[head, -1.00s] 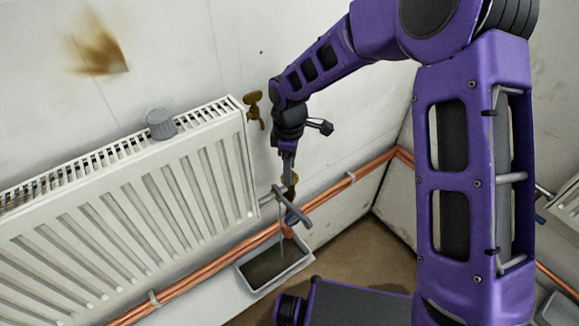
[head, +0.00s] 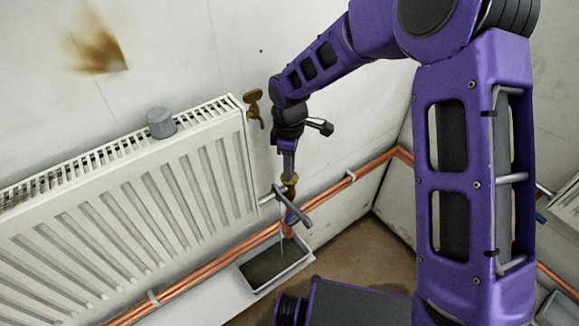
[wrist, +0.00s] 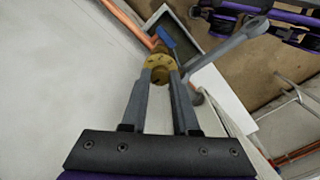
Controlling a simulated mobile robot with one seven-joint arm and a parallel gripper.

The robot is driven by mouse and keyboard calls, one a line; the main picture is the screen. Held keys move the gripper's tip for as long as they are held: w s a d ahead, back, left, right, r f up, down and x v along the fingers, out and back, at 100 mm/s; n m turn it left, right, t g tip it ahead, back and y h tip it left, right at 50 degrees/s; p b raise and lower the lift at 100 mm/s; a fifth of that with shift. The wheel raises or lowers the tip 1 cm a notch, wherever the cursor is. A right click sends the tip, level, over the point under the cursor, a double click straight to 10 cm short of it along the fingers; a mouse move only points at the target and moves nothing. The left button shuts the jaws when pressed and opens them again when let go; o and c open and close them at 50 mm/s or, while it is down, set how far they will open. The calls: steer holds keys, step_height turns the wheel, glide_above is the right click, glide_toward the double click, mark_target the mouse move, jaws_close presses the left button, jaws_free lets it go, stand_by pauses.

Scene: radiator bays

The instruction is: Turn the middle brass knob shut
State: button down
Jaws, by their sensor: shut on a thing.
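In the wrist view my gripper's two fingers (wrist: 161,76) close on the sides of the round brass knob (wrist: 159,61), which shows between the fingertips. A grey metal lever-like piece (head: 291,207) crosses the pipe just below. A thin stream of water (head: 282,237) falls beneath it into a grey tray.
The white radiator (head: 150,205) stands close on the left, with a grey cap (head: 160,122) on top. Copper pipes (head: 340,181) run along the wall above the water tray (head: 291,272).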

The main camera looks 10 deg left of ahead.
steer(key=m+b, duration=0.1)
steer(key=m, duration=0.3)
steer(key=m+b, duration=0.1)
steer(key=m, duration=0.3)
steer(key=shift+m+b, duration=0.3)
steer(key=shift+b, duration=0.05)
steer(key=m, duration=0.4)
steer(key=shift+m+b, duration=0.3)
steer(key=shift+b, duration=0.1)
steer(key=m, duration=0.9)
steer(key=m+p, duration=0.1)
steer(key=m, duration=0.3)
steer(key=shift+r+m, duration=0.1)
steer(key=shift+m, duration=0.2)
steer(key=m+p, duration=0.2)
steer(key=m, duration=0.2)
steer(key=shift+m+p, duration=0.45)
steer(key=shift+m, duration=1.75)
